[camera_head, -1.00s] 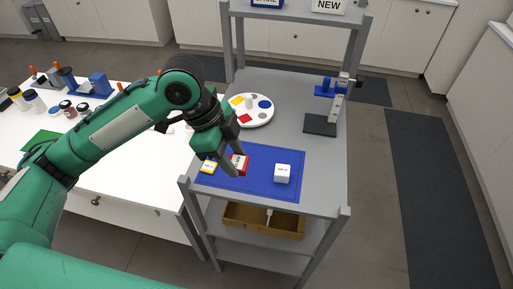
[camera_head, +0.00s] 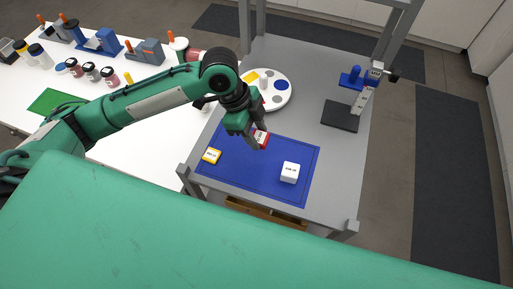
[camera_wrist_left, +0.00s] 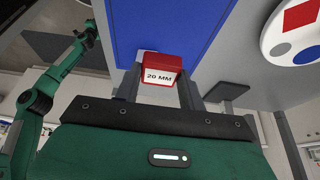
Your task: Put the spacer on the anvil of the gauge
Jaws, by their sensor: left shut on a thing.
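My left gripper (camera_head: 258,143) is shut on a red block with a white label (camera_head: 262,138), over the far part of the blue mat. In the left wrist view the block (camera_wrist_left: 160,66) reads "20 MM" and sits between the two fingers (camera_wrist_left: 159,92). Its height above the mat is hard to tell. The gauge has a black flat base (camera_head: 341,115), a grey upright (camera_head: 364,101) and a head at the top (camera_head: 376,71). It stands on the grey shelf, to the right of and beyond the gripper. Its anvil is too small to make out. My right gripper is not seen.
A round white palette (camera_head: 283,100) with coloured spots lies behind the gripper. A blue device (camera_head: 351,77) stands behind the gauge. Grey shelf between palette and gauge is clear.

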